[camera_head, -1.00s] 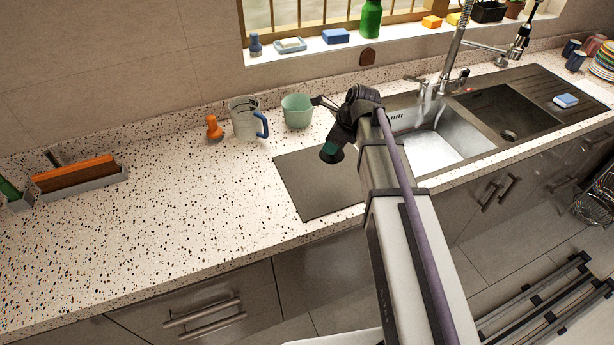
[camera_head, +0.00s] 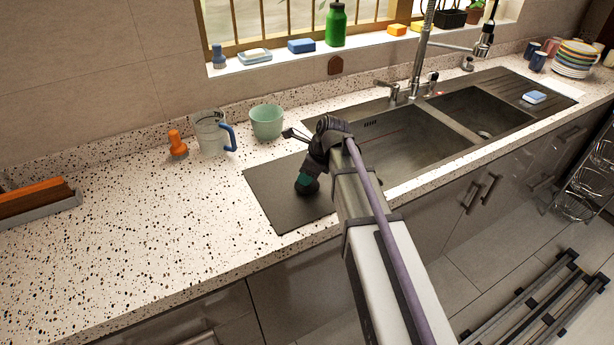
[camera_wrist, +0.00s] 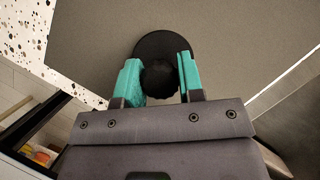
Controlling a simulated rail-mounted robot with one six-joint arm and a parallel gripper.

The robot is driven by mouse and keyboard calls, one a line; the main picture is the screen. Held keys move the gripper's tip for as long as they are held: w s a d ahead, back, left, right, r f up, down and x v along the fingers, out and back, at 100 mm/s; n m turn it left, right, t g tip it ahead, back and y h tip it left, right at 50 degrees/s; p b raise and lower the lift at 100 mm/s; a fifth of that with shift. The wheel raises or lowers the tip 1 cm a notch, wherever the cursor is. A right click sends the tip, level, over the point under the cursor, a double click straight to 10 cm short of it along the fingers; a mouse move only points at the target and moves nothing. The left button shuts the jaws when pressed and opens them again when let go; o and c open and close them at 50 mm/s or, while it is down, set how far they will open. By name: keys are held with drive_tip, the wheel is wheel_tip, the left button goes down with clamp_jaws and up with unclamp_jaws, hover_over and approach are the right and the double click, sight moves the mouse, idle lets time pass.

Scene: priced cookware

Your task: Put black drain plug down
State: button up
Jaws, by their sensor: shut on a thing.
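The black drain plug (camera_wrist: 160,43) is a dark round disc with a knob (camera_wrist: 160,82) in the wrist view. My gripper (camera_wrist: 160,66) has teal fingers shut on the knob. In the head view my gripper (camera_head: 304,180) points down over the dark grey flat panel (camera_head: 268,192) left of the sink. The plug (camera_head: 310,188) shows there as a small dark shape at the fingertips, partly hidden by the gripper. I cannot tell whether the plug touches the panel.
A green bowl (camera_head: 266,122), a measuring jug (camera_head: 210,136) and an orange-handled brush (camera_head: 177,146) stand behind and left of the panel. The left sink basin (camera_head: 425,135) lies to the right, with a faucet (camera_head: 420,60) behind. The left counter (camera_head: 130,230) is largely clear.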

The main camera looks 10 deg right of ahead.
drive_tip(key=o, duration=0.9)
drive_tip(key=shift+f, duration=0.1)
drive_tip(key=shift+o, duration=0.2)
drive_tip(key=shift+r+p, duration=0.4)
drive_tip(key=p+v, duration=1.1)
drive_tip(key=v, duration=0.1)
drive_tip(key=s+a+f+n+g+h+b, duration=0.1)
drive_tip(key=s+a+n+h, duration=0.1)
drive_tip(key=s+n, duration=0.6)
drive_tip(key=s+a+f+n+g+h+b, duration=0.1)
drive_tip(key=s+a+f+n, duration=0.1)
drive_tip(key=s+n, duration=0.7)
drive_tip(key=shift+f+n+h, duration=0.3)
drive_tip(key=shift+n+h, duration=0.1)
drive_tip(key=shift+n, duration=3.2)
